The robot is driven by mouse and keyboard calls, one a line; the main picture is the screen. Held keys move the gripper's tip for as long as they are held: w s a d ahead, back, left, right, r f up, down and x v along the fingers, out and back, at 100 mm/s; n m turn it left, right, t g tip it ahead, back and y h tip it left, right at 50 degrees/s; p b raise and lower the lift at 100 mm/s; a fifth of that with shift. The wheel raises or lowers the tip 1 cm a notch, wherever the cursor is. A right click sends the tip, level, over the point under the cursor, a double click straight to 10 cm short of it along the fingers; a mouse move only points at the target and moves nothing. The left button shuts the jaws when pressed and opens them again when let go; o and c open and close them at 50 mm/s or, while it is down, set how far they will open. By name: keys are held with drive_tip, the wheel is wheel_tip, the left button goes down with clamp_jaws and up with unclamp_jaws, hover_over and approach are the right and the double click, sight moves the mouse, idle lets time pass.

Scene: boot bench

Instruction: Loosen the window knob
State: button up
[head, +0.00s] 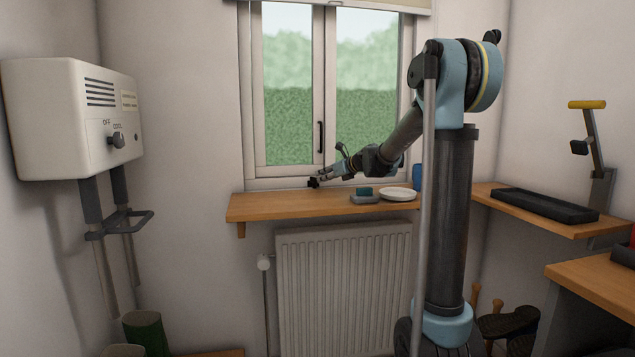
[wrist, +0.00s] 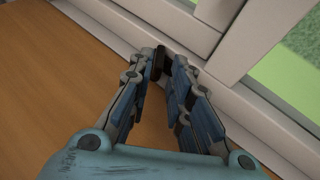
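The window knob (head: 314,183) is a small black piece low on the white window frame, just above the wooden sill shelf. In the wrist view the black knob (wrist: 162,62) shows between the tips of my gripper (wrist: 166,64), close to the left fingertip. My gripper (head: 327,174) reaches in from the right, low over the shelf. Its two blue-grey fingers stand apart, with a gap between them. I cannot tell whether either fingertip touches the knob. The fingers hide part of it.
A grey dish with a teal sponge (head: 364,192), a white plate (head: 397,194) and a blue cup (head: 417,177) stand on the shelf (head: 270,206) right of my gripper. A black window handle (head: 320,137) is above. The shelf's left part is clear.

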sight(314, 183)
drive_tip(key=shift+x, duration=2.35)
clamp_jaws()
